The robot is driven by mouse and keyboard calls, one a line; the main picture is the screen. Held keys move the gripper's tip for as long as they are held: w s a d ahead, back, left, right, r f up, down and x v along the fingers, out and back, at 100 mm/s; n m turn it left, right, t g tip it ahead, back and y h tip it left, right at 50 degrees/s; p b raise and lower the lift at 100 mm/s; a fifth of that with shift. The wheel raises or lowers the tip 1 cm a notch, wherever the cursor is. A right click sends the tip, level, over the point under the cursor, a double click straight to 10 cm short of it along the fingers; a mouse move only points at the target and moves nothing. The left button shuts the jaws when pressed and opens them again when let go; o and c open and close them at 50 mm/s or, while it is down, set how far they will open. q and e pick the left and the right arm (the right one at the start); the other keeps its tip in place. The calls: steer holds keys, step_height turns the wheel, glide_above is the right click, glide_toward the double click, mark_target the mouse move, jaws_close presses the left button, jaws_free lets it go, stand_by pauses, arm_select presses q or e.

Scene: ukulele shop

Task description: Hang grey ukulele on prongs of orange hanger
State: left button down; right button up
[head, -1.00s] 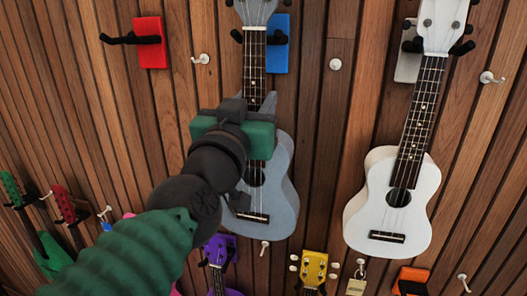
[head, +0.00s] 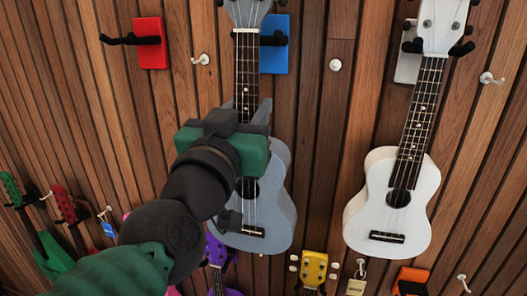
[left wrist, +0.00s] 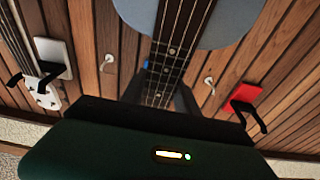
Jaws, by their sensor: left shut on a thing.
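The grey ukulele (head: 262,200) is upright in front of the wooden wall, its headstock by the blue hanger (head: 273,58). Its top is cut off by the frame edge, and I cannot tell whether the prongs still bear it. My left gripper (head: 250,115) is shut on its neck, just above the body. The neck also shows between the fingers in the left wrist view (left wrist: 170,50). The orange hanger (head: 411,279) is low at the right, below the white ukulele, partly cut off, with dark prongs. My right gripper is out of view.
A white ukulele (head: 393,210) hangs to the right on a white hanger (head: 408,66). An empty red hanger (head: 151,43) is upper left. Purple (head: 218,250) and yellow (head: 313,268) ukuleles hang below. Small metal hooks (head: 490,78) stick out of the wall.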

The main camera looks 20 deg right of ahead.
arm_select(q)
steer(key=shift+r+v, duration=0.1)
steer(key=shift+v, duration=0.8)
steer(key=shift+r+v, duration=0.15)
steer(key=shift+v, duration=0.75)
